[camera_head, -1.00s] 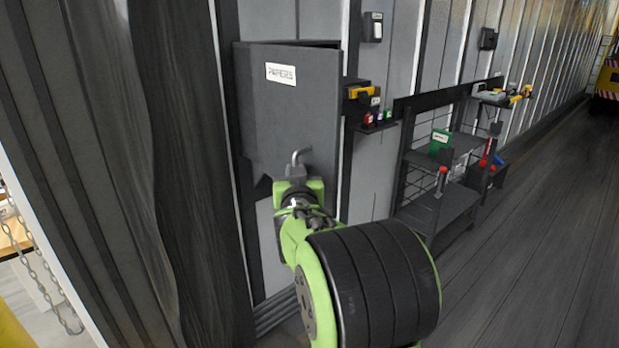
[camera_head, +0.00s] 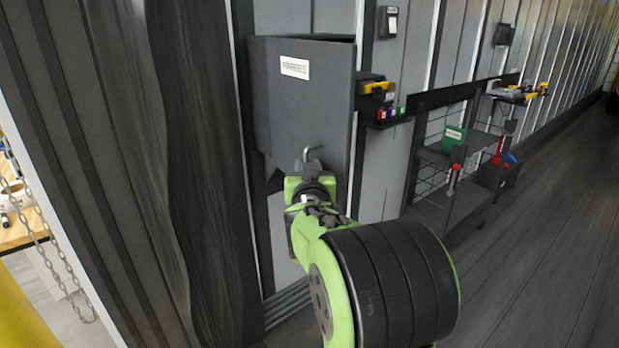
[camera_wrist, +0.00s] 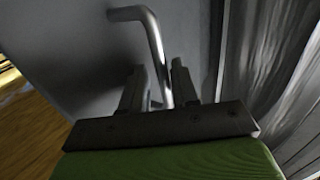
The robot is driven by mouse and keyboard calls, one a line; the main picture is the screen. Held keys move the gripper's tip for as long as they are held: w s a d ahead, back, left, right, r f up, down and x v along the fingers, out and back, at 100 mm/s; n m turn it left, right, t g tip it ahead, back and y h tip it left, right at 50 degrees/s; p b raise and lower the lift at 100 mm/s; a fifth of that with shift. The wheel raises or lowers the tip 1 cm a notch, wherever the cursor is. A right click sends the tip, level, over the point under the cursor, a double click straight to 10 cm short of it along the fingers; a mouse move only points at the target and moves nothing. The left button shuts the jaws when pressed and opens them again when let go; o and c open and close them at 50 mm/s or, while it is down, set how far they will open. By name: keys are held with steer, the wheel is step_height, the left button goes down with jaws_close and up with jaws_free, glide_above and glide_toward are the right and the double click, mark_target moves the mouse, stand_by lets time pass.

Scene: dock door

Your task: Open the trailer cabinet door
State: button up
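The grey cabinet door (camera_head: 292,105) carries a white label and stands out at an angle from the wall in the head view. A thin dark wedge runs along its top edge; how far it is open is hard to tell. Its bent metal handle (camera_head: 311,153) sticks out low on the door. My green gripper (camera_head: 311,176) is at the handle, its fingers mostly hidden in this view.
A dark rack (camera_head: 445,210) with shelves and tools stands right of the door. A small shelf (camera_head: 388,122) with little coloured items is nearer the door. A dark wavy panel (camera_head: 205,180) is close on the left. The floor (camera_head: 540,260) at right is clear.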

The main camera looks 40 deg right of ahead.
steer(key=v, duration=1.5)
steer(key=shift+b, duration=0.4)
steer(key=shift+r, duration=0.1)
steer(key=s+a+f+n+g+y, duration=0.6)
steer(key=s+a+f+g+y, duration=0.3)
steer(key=s+a+f, duration=0.6)
step_height(320, 180, up, 17)
steer(key=s+a+n+y+p, duration=0.1)
steer(key=p, duration=1.4)
steer(key=shift+s+a, duration=0.15)
steer(key=shift+a, duration=0.2)
